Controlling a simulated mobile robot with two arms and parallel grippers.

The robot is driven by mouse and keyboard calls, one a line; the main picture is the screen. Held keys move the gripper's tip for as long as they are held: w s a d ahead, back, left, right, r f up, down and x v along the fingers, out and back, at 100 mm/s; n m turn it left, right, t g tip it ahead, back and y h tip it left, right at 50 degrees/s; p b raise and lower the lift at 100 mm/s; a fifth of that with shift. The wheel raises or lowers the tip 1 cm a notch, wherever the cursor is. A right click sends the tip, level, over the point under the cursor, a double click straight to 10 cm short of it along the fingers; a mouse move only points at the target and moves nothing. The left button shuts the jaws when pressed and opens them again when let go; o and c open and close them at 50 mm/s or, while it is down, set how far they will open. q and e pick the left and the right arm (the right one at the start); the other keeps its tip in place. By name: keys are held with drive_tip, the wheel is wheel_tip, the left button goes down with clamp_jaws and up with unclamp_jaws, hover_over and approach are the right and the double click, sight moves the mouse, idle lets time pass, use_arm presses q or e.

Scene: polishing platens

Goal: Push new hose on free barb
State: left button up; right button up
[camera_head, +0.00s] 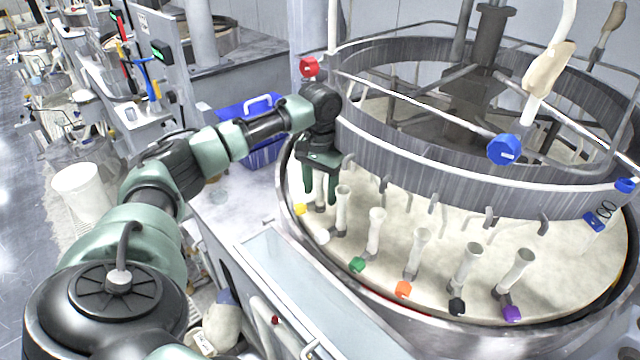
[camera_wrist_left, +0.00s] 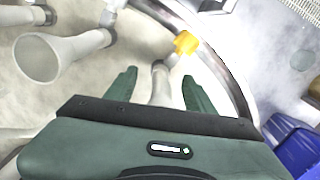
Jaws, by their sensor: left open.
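A pale hose (camera_wrist_left: 160,85) with a yellow tag (camera_wrist_left: 186,43) stands between the two fingers of my left gripper (camera_wrist_left: 159,88). In the head view my left gripper (camera_head: 320,192) points down over the left edge of the platen, with the yellow tag (camera_head: 300,209) beside it. It is open, and the fingers look apart from the hose on both sides. Several grey barbs, one of them bent (camera_head: 543,222), line the ring's lower edge. I cannot tell which hose is new or which barb is free. My right gripper is not in view.
Pale upright hoses with green (camera_head: 357,265), orange (camera_head: 403,289), black (camera_head: 457,305) and purple (camera_head: 512,313) tags stand along the front of the platen. The grey ring (camera_head: 430,165) rises close behind my gripper. A blue bin (camera_head: 262,150) stands behind my left arm.

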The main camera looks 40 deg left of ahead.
use_arm(q)
drive_tip(key=shift+r+b, duration=0.35)
drive_tip(key=shift+r, duration=0.15)
wheel_tip(320, 180, up, 6)
drive_tip(key=shift+f+b, duration=0.25)
drive_tip(key=shift+b, duration=0.65)
drive_tip(key=shift+r, duration=0.7)
drive_tip(key=shift+f, duration=0.1)
